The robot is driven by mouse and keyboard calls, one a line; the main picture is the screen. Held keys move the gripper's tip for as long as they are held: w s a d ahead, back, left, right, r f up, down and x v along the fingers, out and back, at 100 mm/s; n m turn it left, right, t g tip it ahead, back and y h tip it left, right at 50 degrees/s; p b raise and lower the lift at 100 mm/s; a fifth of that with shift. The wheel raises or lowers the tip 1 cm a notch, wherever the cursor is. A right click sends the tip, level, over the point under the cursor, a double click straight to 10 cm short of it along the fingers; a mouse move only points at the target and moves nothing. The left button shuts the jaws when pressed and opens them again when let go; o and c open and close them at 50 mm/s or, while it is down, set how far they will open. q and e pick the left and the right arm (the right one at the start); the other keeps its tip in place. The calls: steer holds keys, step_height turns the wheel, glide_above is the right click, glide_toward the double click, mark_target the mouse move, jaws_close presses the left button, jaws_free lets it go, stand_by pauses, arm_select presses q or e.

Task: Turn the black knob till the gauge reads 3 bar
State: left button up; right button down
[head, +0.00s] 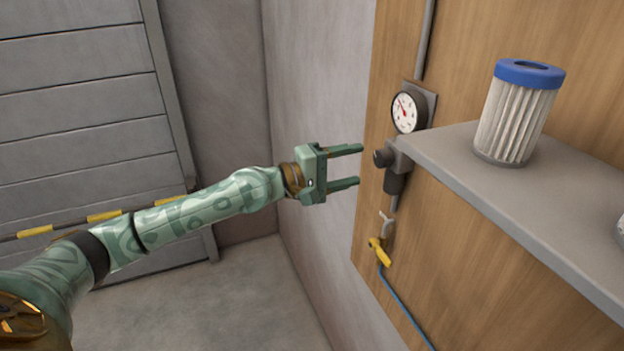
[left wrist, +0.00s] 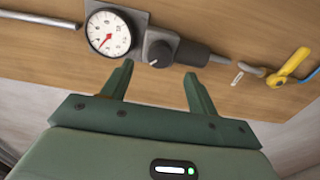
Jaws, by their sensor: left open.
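The black knob (head: 382,158) sticks out from a dark regulator body on the wooden panel, just left of the shelf end. In the left wrist view the knob (left wrist: 158,54) has a small white mark and lies beyond the fingertips, roughly between their lines. The round white gauge (head: 407,111) with a red needle is mounted above it; in the left wrist view the gauge (left wrist: 110,33) has its needle pointing down-left. I cannot read its numbers. My left gripper (head: 361,166) is open and empty, its fingers pointing at the knob and apart from it. My right gripper is not in view.
A grey shelf (head: 490,196) juts out right of the knob, bearing a white pleated filter with a blue cap (head: 518,112). Below the knob is a yellow valve handle (head: 380,252) with a blue hose. A grey wall (head: 318,120) stands behind my gripper.

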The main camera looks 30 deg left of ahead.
arm_select(q)
steer(key=b+v, duration=0.7)
steer(key=v, duration=0.2)
steer(key=shift+s+a+b, duration=0.25)
steer(key=shift+s+b, duration=0.05)
steer(key=shift+s, duration=0.05)
